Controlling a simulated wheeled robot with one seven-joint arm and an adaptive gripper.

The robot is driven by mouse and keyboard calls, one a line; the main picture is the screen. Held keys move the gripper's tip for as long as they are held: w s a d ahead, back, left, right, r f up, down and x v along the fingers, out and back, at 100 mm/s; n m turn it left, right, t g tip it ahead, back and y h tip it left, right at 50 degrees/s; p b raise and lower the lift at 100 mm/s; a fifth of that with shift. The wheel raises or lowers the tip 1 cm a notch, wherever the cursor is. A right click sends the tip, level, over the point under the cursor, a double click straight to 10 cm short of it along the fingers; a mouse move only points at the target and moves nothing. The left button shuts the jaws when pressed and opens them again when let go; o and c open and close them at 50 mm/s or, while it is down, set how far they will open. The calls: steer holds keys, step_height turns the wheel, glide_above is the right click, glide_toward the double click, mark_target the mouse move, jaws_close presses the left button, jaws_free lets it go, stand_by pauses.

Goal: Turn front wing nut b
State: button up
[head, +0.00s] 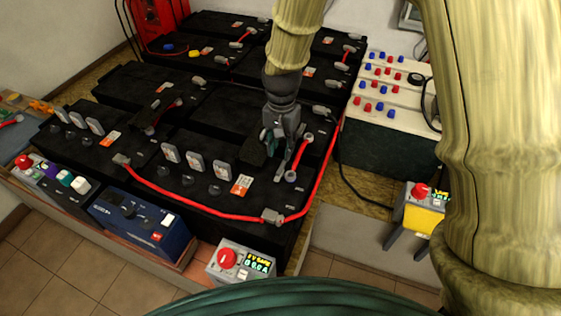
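The front black battery (205,205) lies in the lower middle of the head view. Three upright grey tabs (195,163) stand in a row on its top, with small dark round caps in front of them. No readable label shows which part is front wing nut b. My gripper (279,172) points down over the right part of this battery, right of the tabs and close to a red lead with ring ends (298,160). Its fingers are small and dark against the black battery. I cannot tell their opening, or whether they touch anything; what lies under them is hidden.
A red cable (190,203) runs along the battery's front to a grey clamp (271,215). More black batteries stand behind. A blue charger (140,223) and a grey box with a red button (240,262) stand in front. A white panel with knobs (390,95) is at right.

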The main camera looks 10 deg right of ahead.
mark_target(281, 166)
steer(key=shift+f, duration=3.8)
jaws_close()
